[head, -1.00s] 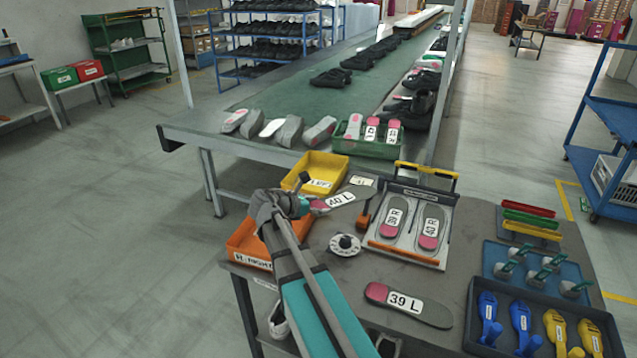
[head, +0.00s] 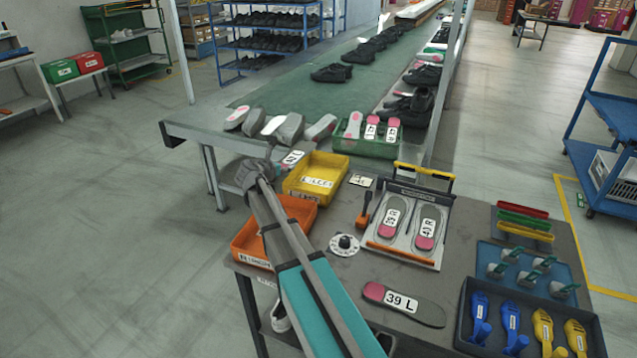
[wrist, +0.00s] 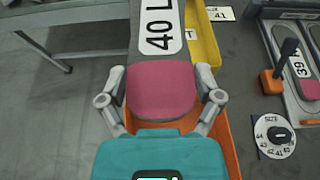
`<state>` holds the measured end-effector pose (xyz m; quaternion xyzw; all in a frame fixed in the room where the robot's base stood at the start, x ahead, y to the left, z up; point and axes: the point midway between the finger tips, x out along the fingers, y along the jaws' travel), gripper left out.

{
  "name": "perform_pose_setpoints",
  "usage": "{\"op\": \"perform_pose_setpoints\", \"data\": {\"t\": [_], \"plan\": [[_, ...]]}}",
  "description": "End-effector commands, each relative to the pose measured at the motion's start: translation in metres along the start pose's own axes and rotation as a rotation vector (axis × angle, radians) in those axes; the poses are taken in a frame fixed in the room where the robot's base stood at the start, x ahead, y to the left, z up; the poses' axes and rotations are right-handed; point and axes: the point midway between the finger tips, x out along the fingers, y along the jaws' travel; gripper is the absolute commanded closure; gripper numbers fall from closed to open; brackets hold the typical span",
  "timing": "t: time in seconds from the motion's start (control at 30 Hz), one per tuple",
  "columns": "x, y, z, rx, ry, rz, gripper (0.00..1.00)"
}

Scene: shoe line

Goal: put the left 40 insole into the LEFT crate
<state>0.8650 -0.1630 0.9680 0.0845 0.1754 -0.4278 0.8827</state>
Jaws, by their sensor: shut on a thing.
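The 40 L insole (wrist: 163,90), grey with a pink heel and a white label, is gripped across its heel by my gripper (wrist: 161,84). In the head view the insole (head: 293,159) shows only partly, behind my arm, at the far left side of the yellow crate. The yellow LEFT crate (head: 316,195) stands at the table's back left. In the wrist view the yellow crate (wrist: 203,36) lies to the right of the insole. My gripper in the head view is largely hidden by my own wrist.
The orange RIGHT crate (head: 247,260) is in front of the yellow one, partly under my arm. A 39 L insole (head: 404,304) lies on the table. A fixture (head: 406,252) holds two insoles. The conveyor (head: 190,131) with a green crate (head: 367,147) runs behind.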

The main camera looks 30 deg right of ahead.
Motion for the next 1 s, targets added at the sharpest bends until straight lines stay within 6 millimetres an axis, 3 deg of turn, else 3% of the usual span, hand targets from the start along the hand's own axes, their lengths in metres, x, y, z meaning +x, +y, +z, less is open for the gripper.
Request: {"op": "perform_pose_setpoints", "data": {"t": [0.27, 0.77, 1.0], "plan": [[0.014, 0.002, -0.002, 0.001, 0.0, -0.003, 0.57], [0.105, 0.014, -0.005, 0.002, 0.0, -0.004, 0.57], [0.13, 0.015, -0.021, 0.002, 0.0, -0.004, 0.57]]}}
